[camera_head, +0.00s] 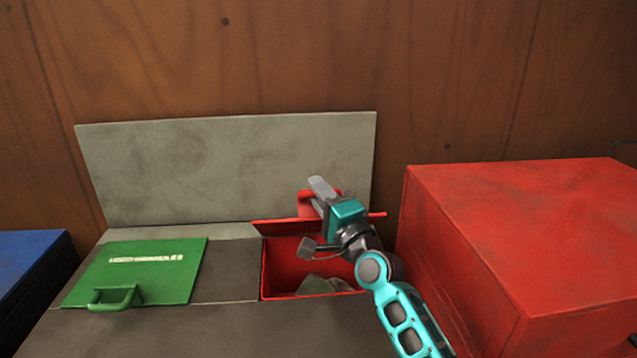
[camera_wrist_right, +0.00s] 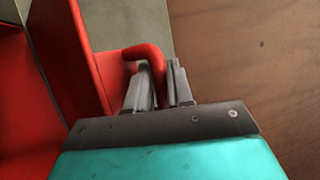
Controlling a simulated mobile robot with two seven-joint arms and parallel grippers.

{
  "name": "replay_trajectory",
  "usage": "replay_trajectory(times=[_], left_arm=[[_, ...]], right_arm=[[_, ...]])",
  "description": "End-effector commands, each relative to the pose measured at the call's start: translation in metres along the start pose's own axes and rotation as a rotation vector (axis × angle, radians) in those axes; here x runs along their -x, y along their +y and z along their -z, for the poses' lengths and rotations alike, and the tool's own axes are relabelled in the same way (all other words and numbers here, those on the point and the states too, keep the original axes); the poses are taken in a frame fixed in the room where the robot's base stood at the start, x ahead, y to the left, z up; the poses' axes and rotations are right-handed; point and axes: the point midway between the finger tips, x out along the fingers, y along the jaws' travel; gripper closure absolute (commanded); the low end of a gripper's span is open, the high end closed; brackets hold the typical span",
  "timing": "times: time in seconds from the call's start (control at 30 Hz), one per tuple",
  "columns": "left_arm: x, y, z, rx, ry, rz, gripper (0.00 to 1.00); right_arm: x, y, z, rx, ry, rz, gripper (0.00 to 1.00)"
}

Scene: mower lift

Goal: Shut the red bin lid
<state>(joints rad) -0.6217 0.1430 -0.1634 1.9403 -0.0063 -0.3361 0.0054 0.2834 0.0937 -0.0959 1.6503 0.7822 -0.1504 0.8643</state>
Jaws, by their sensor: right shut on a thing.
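The red bin (camera_head: 280,265) is an open compartment in a grey-topped unit, with some crumpled pale and greenish stuff inside. Its red lid (camera_head: 278,227) is raised at the back of the opening and shows as a narrow strip in the head view. In the right wrist view the lid (camera_wrist_right: 80,55) stands as a red panel with a curved red handle (camera_wrist_right: 148,52). My right gripper (camera_head: 312,215) is at the lid's handle, above the opening. In the wrist view its fingers (camera_wrist_right: 160,85) are closed around the handle. My left gripper is not in view.
A shut green lid (camera_head: 150,270) with a handle lies to the left. A grey panel (camera_head: 225,165) stands behind, against a wooden wall (camera_head: 300,55). A large red box (camera_head: 530,230) stands close on the right, and a blue box (camera_head: 30,265) on the far left.

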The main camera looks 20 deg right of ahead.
Motion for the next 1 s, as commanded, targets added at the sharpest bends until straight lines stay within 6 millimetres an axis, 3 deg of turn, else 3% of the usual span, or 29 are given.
replay_trajectory(times=[0.4,0.43,0.63,1.0], left_arm=[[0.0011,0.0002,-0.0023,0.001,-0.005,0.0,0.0],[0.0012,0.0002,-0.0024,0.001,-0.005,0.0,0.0],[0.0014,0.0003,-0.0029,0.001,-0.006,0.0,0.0],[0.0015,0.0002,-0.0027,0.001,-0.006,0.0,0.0]], right_arm=[[0.002,0.0024,-0.0009,-0.001,-0.001,-0.003,1.0],[0.002,0.0024,-0.0009,-0.001,-0.001,-0.003,0.77],[0.0018,0.002,-0.0008,-0.001,-0.001,-0.002,0.58],[0.0087,0.0019,-0.0005,-0.001,0.0,-0.002,0.58]])
